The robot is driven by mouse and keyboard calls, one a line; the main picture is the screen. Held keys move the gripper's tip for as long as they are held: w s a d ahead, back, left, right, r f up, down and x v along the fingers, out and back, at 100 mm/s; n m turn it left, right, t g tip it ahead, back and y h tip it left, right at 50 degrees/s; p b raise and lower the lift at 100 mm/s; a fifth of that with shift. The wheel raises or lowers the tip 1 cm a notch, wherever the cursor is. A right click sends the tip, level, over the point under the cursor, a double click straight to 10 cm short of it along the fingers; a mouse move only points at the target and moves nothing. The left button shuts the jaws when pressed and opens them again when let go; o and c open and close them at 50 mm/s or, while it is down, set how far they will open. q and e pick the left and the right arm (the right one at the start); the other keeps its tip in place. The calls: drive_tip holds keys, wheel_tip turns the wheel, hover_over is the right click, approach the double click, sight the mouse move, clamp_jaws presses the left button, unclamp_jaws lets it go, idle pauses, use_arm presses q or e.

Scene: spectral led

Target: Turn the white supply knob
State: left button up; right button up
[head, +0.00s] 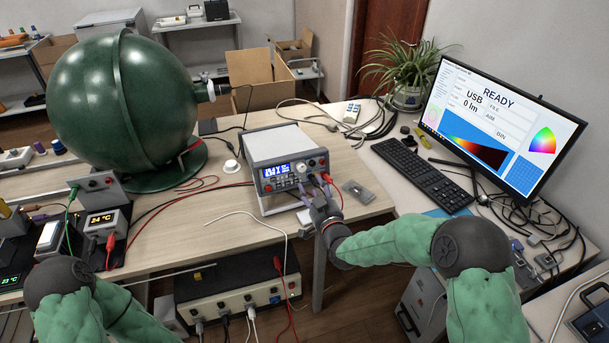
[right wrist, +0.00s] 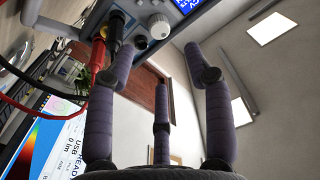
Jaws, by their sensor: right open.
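The power supply (head: 288,160) is a grey and white box with a blue display, standing on the wooden table. Its white round knob (right wrist: 160,26) shows on the front panel at the top of the right wrist view, beside the plugged leads. My right gripper (head: 318,203) is just in front of that panel in the head view. In the right wrist view its three purple fingers (right wrist: 160,65) are spread, with nothing between them. The knob lies beyond the fingertips, between the two outer fingers, apart from them. My left arm shows at bottom left; its gripper is out of view.
Red and black leads (right wrist: 98,60) run from the panel close to the left finger. A small grey plate (head: 358,191) lies right of the supply. A large green sphere (head: 125,100) stands to the left. A monitor (head: 500,120) and keyboard (head: 422,174) are on the right.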

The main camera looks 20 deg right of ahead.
sight(302, 169)
drive_tip(key=w+b, duration=0.1)
drive_tip(key=w, duration=0.3)
drive_tip(key=w+b, duration=0.1)
drive_tip(key=w, duration=0.3)
drive_tip(key=shift+a+f, duration=0.1)
drive_tip(key=shift+a, duration=0.1)
clamp_jaws()
